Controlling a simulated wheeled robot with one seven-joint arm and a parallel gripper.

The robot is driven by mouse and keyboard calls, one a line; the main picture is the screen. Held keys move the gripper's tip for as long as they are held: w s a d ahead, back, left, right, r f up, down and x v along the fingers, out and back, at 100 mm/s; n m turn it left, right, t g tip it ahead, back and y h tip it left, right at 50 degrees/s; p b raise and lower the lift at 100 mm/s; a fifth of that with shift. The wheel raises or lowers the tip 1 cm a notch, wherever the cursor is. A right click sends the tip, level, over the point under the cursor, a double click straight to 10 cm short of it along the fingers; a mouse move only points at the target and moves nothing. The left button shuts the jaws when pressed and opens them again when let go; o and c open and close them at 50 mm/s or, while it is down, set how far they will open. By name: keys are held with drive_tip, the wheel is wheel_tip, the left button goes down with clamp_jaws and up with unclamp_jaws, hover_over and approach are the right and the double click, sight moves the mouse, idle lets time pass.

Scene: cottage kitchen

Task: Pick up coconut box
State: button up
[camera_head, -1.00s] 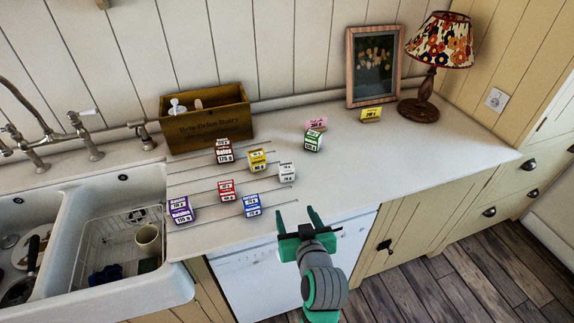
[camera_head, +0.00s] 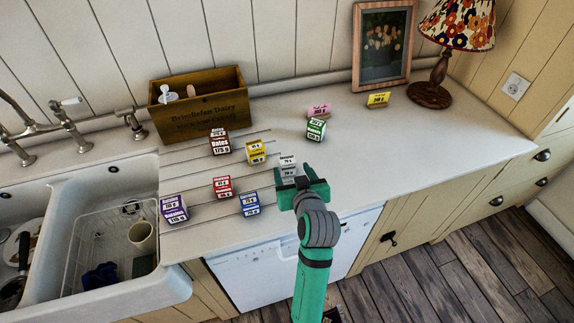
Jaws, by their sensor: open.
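No label clearly reads coconut at this size. A small white box (camera_head: 288,162) stands upright on the counter, at the right end of the group of boxes; it may be the coconut box. My green gripper (camera_head: 300,177) is open and empty, right in front of this white box. Its fingers hide the lower part of the box, and I cannot tell whether they touch it or reach around it.
Near it stand yellow (camera_head: 256,152), brown (camera_head: 219,141), red (camera_head: 222,187), blue (camera_head: 249,204) and purple (camera_head: 174,208) boxes. A green box (camera_head: 315,130) is behind, right. A wooden crate (camera_head: 200,106) stands behind; the sink (camera_head: 60,210) is left.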

sight(288, 167)
drive_tip(key=shift+a+x, duration=0.1)
drive_tip(key=shift+x, duration=1.25)
drive_tip(key=shift+a+x, duration=0.15)
drive_tip(key=shift+x, duration=1.2)
drive_tip(key=shift+r, duration=0.1)
drive_tip(key=shift+c, duration=0.2)
drive_tip(key=shift+s+d, duration=0.1)
drive_tip(key=c, duration=1.1)
drive_tip(key=shift+r, duration=0.15)
